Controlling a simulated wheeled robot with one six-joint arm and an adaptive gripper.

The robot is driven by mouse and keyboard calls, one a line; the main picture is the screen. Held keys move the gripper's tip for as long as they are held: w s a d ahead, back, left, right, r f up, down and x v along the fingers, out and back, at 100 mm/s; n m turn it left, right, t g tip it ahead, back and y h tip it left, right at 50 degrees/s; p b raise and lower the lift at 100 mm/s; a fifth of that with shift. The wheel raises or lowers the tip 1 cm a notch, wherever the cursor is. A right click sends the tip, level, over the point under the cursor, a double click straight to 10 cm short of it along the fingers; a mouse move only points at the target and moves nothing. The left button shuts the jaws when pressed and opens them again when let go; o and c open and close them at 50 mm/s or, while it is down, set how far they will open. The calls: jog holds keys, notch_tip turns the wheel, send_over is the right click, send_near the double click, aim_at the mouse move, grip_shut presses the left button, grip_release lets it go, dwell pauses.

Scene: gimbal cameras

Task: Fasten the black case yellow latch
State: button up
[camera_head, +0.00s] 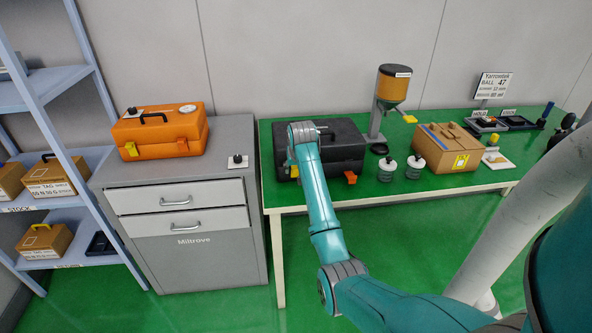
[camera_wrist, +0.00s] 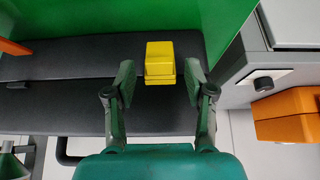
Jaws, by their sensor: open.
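The black case (camera_head: 345,143) stands on the green table, partly hidden behind my arm. Its yellow latch (camera_head: 294,171) is on the front, near the left end. In the wrist view the yellow latch (camera_wrist: 160,64) is a small block at the case's front edge, between my fingers. I cannot tell whether it is fastened. My gripper (camera_wrist: 160,76) is open and empty, with one finger to each side of the latch and a visible gap to both. In the head view my arm's end is over the case's left part, and the fingertips are hidden.
An orange latch (camera_head: 350,177) juts from the case's front, right of my arm. Two white-lidded jars (camera_head: 387,168), a hopper (camera_head: 393,88) and a cardboard box (camera_head: 447,150) stand to the right. A grey cabinet (camera_head: 180,235) with an orange case (camera_head: 160,130) is at left.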

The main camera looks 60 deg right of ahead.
jog(key=v, duration=1)
jog(key=shift+r, duration=0.25)
jog(key=shift+a+f, duration=0.1)
